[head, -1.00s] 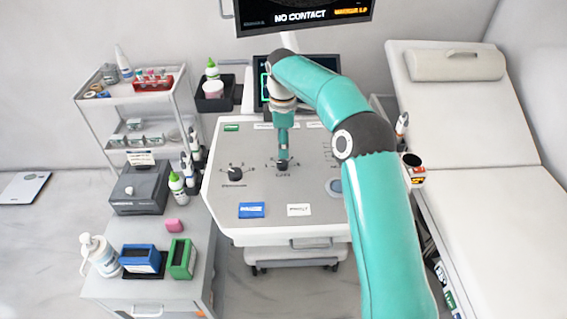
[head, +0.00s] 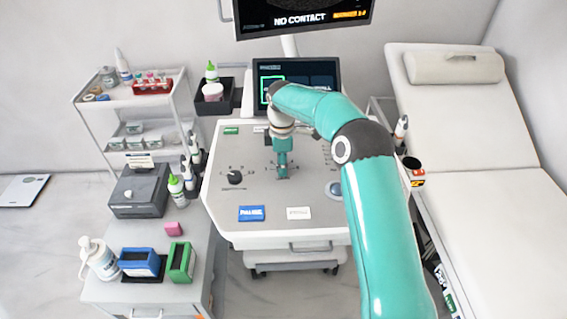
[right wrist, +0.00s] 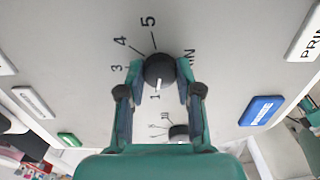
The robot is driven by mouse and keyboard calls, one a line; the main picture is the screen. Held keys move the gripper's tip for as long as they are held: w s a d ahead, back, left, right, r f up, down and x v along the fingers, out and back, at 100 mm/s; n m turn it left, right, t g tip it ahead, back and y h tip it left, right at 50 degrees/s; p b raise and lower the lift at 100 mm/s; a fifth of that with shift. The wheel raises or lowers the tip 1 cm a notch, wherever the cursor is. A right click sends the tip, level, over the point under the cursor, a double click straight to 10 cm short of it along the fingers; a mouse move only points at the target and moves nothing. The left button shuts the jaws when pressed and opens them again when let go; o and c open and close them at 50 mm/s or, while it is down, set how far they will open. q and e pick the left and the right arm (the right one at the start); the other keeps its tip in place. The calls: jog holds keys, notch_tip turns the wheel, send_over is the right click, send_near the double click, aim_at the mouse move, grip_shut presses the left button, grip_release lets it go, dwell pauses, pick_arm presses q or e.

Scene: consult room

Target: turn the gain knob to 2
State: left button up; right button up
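The gain knob (right wrist: 159,68) is a round black knob on the grey console panel, ringed by numbers. Its white mark points down in the right wrist view, close to the 1. The 2 is hidden, while 3, 4 and 5 show. In the head view my right gripper (head: 283,172) points down at the panel and covers most of the knob. My left gripper is not in view.
A second knob (head: 235,177) sits left on the console (head: 225,205). A blue button (head: 251,213) and a white button (head: 299,213) lie near its front edge. A trolley (head: 140,97) stands left and an exam couch (head: 480,180) right.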

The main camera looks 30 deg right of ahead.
jog(key=shift+c, duration=1.2)
jog(key=shift+d, duration=0.3)
grip_shut()
jog(key=shift+a, duration=0.25)
jog(key=shift+m, duration=0.4)
jog(key=m, duration=0.3)
jog(key=shift+p, duration=0.4)
jog(key=shift+m, duration=2)
